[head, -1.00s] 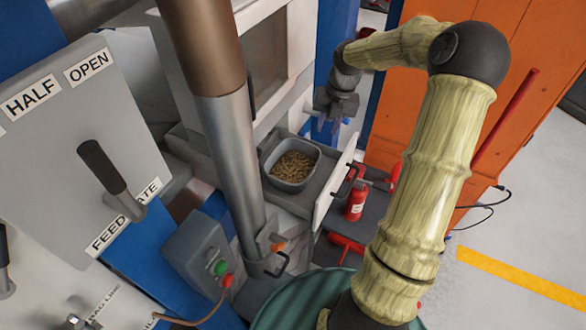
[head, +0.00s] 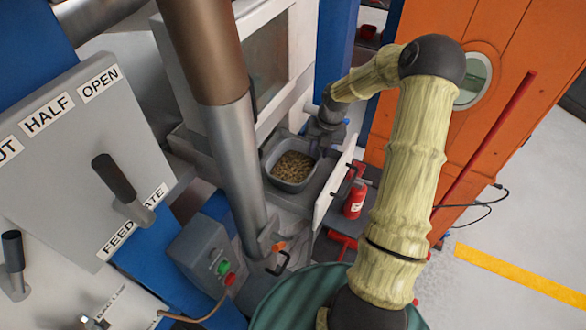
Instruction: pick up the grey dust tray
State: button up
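The grey dust tray (head: 291,185) is a small open bin with rounded corners, holding brown pellet-like material. It sits upright in a pulled-out drawer below the white cabinet. My gripper (head: 316,147) points down at the tray's far right corner, close to its rim. Whether it touches the rim I cannot tell. The fingers are small, dark and partly hidden by the wrist, so their opening does not show clearly.
The drawer's white front (head: 334,187) with a dark handle stands right of the tray. A grey metal pipe (head: 236,150) rises just left of it. A red extinguisher (head: 354,202) stands beyond the drawer front. An orange cabinet (head: 420,185) is behind my arm.

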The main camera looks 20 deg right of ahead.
aim_at(316, 159)
jog(key=shift+s+a+f+p, duration=0.15)
jog(key=shift+a+f+p, duration=0.05)
jog(key=shift+f+p, duration=0.15)
jog(key=f, duration=0.1)
jog(key=f+p, duration=0.1)
jog(key=f, duration=0.2)
jog(key=shift+a+f, duration=0.15)
jog(key=shift+a, duration=0.1)
grip_shut()
dwell(1.2)
